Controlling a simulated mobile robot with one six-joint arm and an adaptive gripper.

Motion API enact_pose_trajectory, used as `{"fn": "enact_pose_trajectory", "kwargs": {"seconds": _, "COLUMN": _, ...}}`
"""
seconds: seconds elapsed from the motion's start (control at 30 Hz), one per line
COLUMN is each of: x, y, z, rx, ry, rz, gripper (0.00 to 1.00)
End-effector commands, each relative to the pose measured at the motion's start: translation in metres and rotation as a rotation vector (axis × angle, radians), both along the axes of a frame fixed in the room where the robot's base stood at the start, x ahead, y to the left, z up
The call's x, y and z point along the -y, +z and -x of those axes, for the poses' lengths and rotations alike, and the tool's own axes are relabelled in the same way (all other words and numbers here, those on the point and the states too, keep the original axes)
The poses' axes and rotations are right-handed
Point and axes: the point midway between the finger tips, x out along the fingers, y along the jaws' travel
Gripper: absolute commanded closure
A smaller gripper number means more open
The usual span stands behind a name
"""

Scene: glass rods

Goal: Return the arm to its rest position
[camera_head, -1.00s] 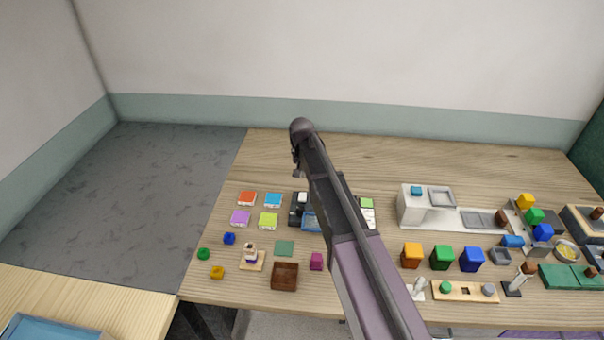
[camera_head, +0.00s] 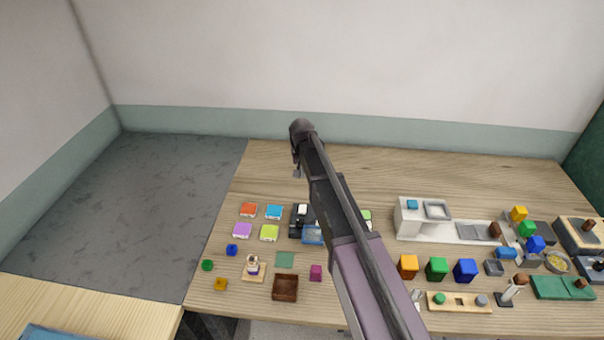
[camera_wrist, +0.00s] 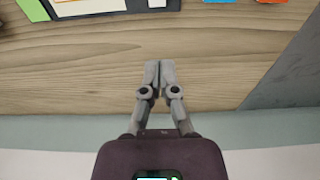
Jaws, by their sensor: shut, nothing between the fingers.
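My arm reaches out over the wooden table (camera_head: 400,170) in the head view, with its dark wrist end near the table's back part. My gripper (camera_wrist: 159,66) shows in the wrist view with its two grey fingers together and nothing between them. It is above bare wood near the wall-side edge of the table. In the head view the fingers are mostly hidden by the wrist, and my arm hides part of the table behind it.
Coloured tiles (camera_head: 269,233), a brown box (camera_head: 285,288) and small blocks lie left of my arm. The table's back strip is clear.

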Motion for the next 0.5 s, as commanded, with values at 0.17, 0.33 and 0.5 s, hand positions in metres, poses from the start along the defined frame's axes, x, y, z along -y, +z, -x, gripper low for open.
{"fn": "enact_pose_trajectory", "kwargs": {"seconds": 0.17, "x": 0.000, "y": 0.000, "z": 0.000, "rx": 0.000, "ry": 0.000, "rz": 0.000, "gripper": 1.00}}
{"fn": "enact_pose_trajectory", "kwargs": {"seconds": 0.33, "x": 0.004, "y": -0.001, "z": 0.004, "rx": -0.001, "ry": 0.000, "rz": 0.001, "gripper": 1.00}}
{"fn": "enact_pose_trajectory", "kwargs": {"seconds": 0.5, "x": 0.029, "y": -0.003, "z": 0.028, "rx": -0.010, "ry": 0.003, "rz": 0.003, "gripper": 1.00}}
